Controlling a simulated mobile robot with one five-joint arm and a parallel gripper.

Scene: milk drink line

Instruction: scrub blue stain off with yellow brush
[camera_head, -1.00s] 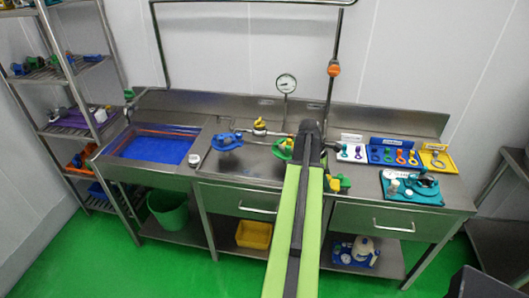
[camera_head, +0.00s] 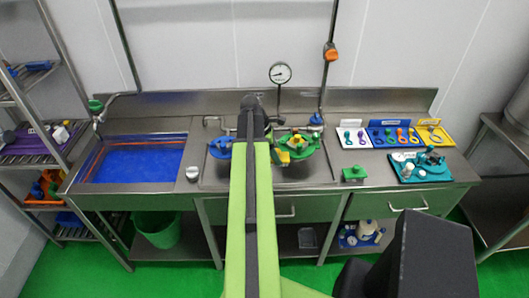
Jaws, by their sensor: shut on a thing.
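My arm reaches up the middle of the picture and ends in a black joint over the back of the counter. I cannot make out my gripper's jaws or what is in them. No blue stain can be told apart from the blue parts on the counter. Small yellow pieces (camera_head: 283,158) show among green parts (camera_head: 303,146) just right of my arm, over the middle basin; I cannot tell whether one is the brush. A round blue part (camera_head: 221,147) lies just left of my arm. My arm hides the counter between them.
A blue-filled basin (camera_head: 140,160) is at the left. A green block (camera_head: 353,174) sits right of the middle basin. Blue (camera_head: 378,141) and yellow (camera_head: 434,145) trays and a teal board (camera_head: 420,178) stand at the right. A shelf rack (camera_head: 40,150) flanks the left side.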

